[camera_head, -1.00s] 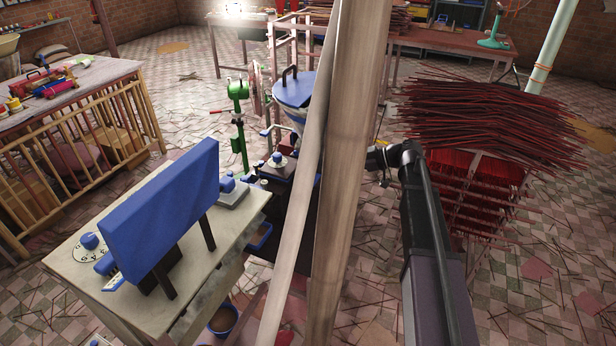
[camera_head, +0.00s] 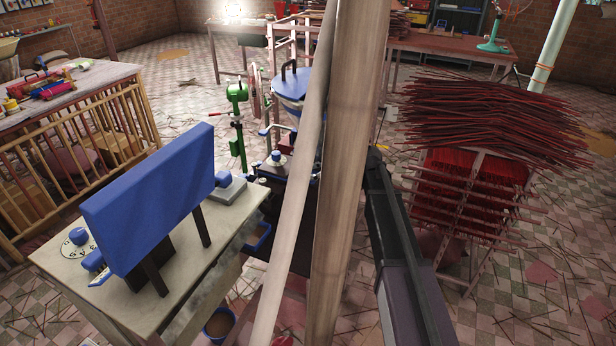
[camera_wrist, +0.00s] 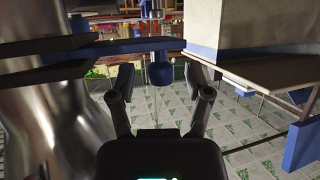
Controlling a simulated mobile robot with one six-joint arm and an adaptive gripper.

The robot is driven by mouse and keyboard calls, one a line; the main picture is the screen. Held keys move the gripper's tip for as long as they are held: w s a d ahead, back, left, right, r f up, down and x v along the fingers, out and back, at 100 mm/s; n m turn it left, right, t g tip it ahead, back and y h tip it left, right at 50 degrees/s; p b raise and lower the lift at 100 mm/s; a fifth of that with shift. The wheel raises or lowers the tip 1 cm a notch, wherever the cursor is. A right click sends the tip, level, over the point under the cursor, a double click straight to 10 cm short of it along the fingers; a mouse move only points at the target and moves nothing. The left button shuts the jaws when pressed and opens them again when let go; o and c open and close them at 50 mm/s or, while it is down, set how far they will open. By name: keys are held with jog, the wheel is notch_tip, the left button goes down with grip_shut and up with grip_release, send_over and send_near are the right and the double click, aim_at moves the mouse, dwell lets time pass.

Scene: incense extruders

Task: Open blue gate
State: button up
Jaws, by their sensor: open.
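My gripper (camera_wrist: 160,76) is open in the wrist view, with its two fingers apart and nothing held. A blue rounded knob (camera_wrist: 161,73) on a blue upright shows in line with the gap between the fingertips; I cannot tell how far beyond them it is. Flat blue-edged pieces, one at left (camera_wrist: 88,52) and one at right (camera_wrist: 207,50), lie on either side of it. I cannot tell which blue part is the gate. In the head view my gripper is hidden behind the wooden post (camera_head: 343,190), and most of the blue-topped machine (camera_head: 290,85) is also covered.
A shiny metal cylinder (camera_wrist: 45,125) stands close at left in the wrist view. A pale box-like structure (camera_wrist: 265,30) and a blue upright piece (camera_wrist: 300,145) are at right. In the head view, a rack of red incense sticks (camera_head: 485,110) stands right of my arm.

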jog(key=shift+a+f, duration=0.1)
jog(key=shift+a, duration=0.25)
grip_shut()
jog(key=shift+s, duration=0.1)
jog(key=s, duration=0.1)
jog(key=s+a, duration=0.1)
jog(key=s, duration=0.2)
jog(key=shift+s+a, duration=0.15)
jog(key=shift+a, duration=0.2)
grip_release()
